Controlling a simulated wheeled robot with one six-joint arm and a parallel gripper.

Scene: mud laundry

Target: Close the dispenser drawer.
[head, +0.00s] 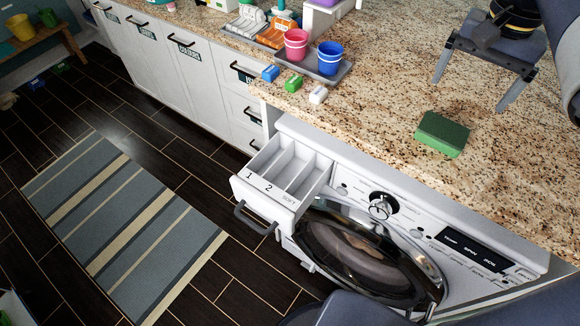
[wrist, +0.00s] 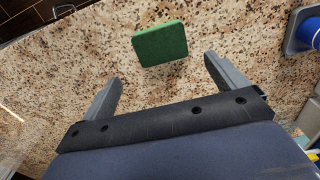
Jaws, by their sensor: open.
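The dispenser drawer (head: 282,180) stands pulled out of the upper left of the washing machine (head: 420,228) in the head view. Its compartments look empty; the front ones are marked 1, 2 and SOFT. Its dark handle (head: 254,218) is on the front face. My gripper (head: 470,98) is above the granite counter at the upper right, well apart from the drawer. In the wrist view my gripper (wrist: 160,80) is open, with nothing between its fingers. The drawer is not visible in the wrist view.
A green sponge (head: 441,134) lies on the counter (head: 390,90); it also shows in the wrist view (wrist: 160,44). Pink (head: 297,45) and blue (head: 330,58) cups stand on a grey tray. Small coloured blocks lie near the counter edge. A striped rug (head: 125,230) covers floor left of the drawer.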

